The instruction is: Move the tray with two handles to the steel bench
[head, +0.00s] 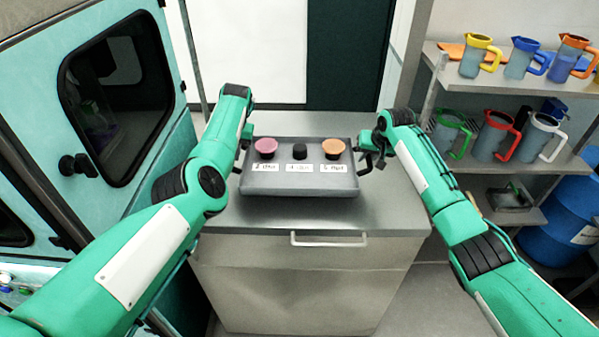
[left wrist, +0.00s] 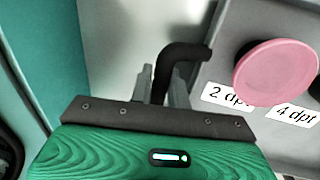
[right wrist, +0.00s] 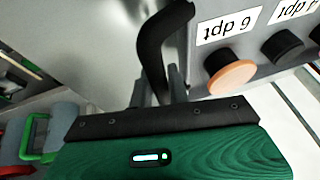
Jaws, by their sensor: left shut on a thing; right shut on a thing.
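The grey tray (head: 300,187) is level over the steel bench top (head: 300,216); I cannot tell whether it touches the bench. It carries a pink knob (head: 266,146), a black knob (head: 300,151) and an orange knob (head: 335,147), each behind a white label. My left gripper (left wrist: 165,88) is shut on the black left handle (left wrist: 182,52). My right gripper (right wrist: 160,88) is shut on the black right handle (right wrist: 150,45). In the head view the handles are mostly hidden by the grippers at the tray's two sides.
A teal cabinet with a dark window (head: 118,85) stands close on the left. Shelves at right hold several coloured jugs (head: 482,57), with a blue drum (head: 560,222) beside them. Bare bench top shows in front of the tray. The bench front has a bar handle (head: 328,240).

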